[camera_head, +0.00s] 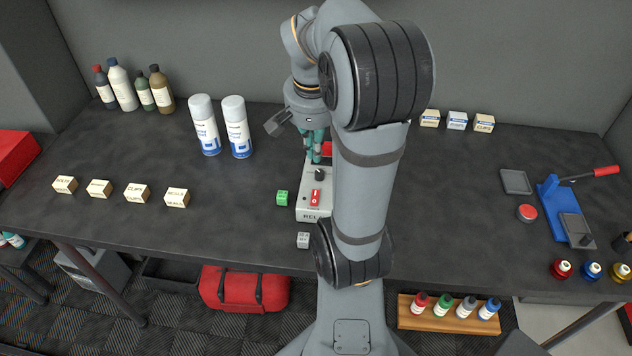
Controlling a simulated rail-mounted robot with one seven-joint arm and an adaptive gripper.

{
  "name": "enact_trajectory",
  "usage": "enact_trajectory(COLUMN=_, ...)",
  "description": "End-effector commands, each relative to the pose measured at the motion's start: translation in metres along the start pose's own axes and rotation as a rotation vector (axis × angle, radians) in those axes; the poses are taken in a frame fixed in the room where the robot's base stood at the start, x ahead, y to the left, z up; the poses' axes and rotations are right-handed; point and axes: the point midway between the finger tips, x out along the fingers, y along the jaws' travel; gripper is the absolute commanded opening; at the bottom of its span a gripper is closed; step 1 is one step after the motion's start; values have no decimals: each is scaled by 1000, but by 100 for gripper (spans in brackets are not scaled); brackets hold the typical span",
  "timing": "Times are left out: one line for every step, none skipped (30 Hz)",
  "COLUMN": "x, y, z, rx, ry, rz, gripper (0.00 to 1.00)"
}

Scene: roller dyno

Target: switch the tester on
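The tester (307,205) is a light grey box on the dark bench, partly hidden behind my arm. Its visible lettering begins "REL". A red rocker switch (315,197) with white marks is near its front end; I cannot tell its position. A black knob (319,174) sits behind the switch. My gripper (314,155) has teal fingers and points down over the far end of the tester, behind the knob. I cannot tell whether it touches anything or how far apart its fingers are. A red part (327,148) shows beside the fingers, mostly hidden.
Two spray cans (205,125) (237,127) stand to the left behind. Several labelled boxes (137,193) line the left front. A blue press (560,210) is at right.

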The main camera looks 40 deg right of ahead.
Motion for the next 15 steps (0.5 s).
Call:
enact_trajectory(x=6, y=0, z=1, rx=1, ry=-4, rz=2, gripper=0)
enact_trajectory(x=9, y=0, z=1, rx=1, ry=-5, rz=2, gripper=0)
enact_trajectory(x=15, y=1, z=1, rx=1, ry=-5, rz=2, gripper=0)
enact_trajectory(x=20, y=1, z=1, rx=0, ry=-4, rz=3, gripper=0)
enact_trajectory(x=26, y=1, z=2, rx=-1, ry=-6, rz=3, gripper=0)
enact_trajectory(x=33, y=1, z=1, rx=0, ry=-6, rz=3, gripper=0)
enact_trajectory(x=40, y=1, z=2, rx=-1, ry=-7, rz=3, gripper=0)
enact_trajectory(x=46, y=1, z=2, rx=-1, ry=-7, rz=3, gripper=0)
enact_trajectory(x=55, y=1, z=2, rx=-2, ry=-7, rz=4, gripper=0)
enact_trajectory(x=62, y=1, z=2, rx=-2, ry=-7, rz=3, gripper=0)
enact_trajectory(x=68, y=1, z=2, rx=-2, ry=-7, rz=3, gripper=0)
enact_trajectory(x=76, y=1, z=2, rx=-2, ry=-7, rz=3, gripper=0)
enact_trajectory(x=82, y=1, z=2, rx=-3, ry=-6, rz=3, gripper=0)
enact_trajectory(x=88, y=1, z=2, rx=-3, ry=-6, rz=3, gripper=0)
enact_trajectory(x=96, y=1, z=2, rx=-3, ry=-6, rz=3, gripper=0)
